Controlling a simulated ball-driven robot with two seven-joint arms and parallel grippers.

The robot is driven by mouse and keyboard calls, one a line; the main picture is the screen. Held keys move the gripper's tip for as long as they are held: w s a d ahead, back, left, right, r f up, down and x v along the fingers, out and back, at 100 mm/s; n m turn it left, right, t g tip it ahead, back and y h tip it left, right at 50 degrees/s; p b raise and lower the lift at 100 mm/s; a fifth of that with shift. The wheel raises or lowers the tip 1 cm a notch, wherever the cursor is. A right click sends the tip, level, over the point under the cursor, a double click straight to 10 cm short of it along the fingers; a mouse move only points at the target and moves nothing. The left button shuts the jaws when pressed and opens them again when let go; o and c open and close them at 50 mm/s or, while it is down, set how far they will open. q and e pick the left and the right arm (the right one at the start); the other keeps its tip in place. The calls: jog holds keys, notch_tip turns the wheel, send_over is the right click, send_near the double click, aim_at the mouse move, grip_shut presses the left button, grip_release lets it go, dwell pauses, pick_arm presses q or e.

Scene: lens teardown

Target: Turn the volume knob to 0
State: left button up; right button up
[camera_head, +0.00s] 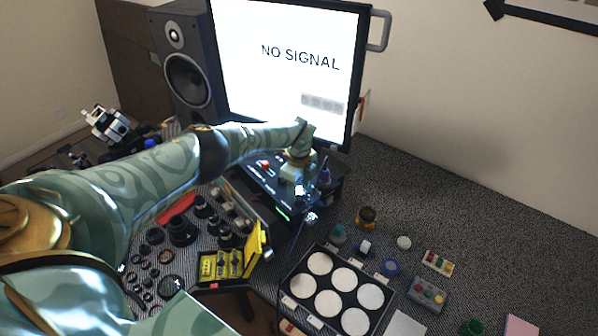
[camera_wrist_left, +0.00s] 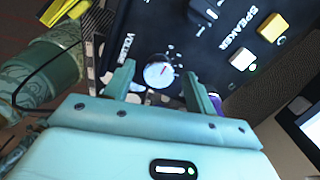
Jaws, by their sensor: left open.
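The volume knob (camera_wrist_left: 158,74) is a round silver-white dial with a small red mark on its face. It sits on a black panel (camera_wrist_left: 165,28) beside the lettering "VOLUME", which is partly hidden. My left gripper (camera_wrist_left: 159,67) is open, with one finger on each side of the knob. I cannot tell whether either finger touches it. In the head view my left gripper (camera_head: 299,188) is over the front of a black device (camera_head: 262,186) below the monitor. I cannot make out the knob there. My right gripper is not in view.
The panel also has a "SPEAKER" label with white (camera_wrist_left: 242,59) and yellow (camera_wrist_left: 272,27) buttons. The monitor (camera_head: 285,60) reads "NO SIGNAL", with a speaker (camera_head: 188,80) beside it. A case with white discs (camera_head: 290,284), a yellow box (camera_head: 222,266) and lens parts lie in front.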

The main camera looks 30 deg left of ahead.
aim_at(299, 190)
pick_arm(q)
notch_tip(299, 190, up, 6)
jog(key=shift+r+p, duration=0.25)
jog(key=shift+p, duration=0.75)
notch_tip(299, 190, up, 9)
jog(key=shift+r, duration=0.15)
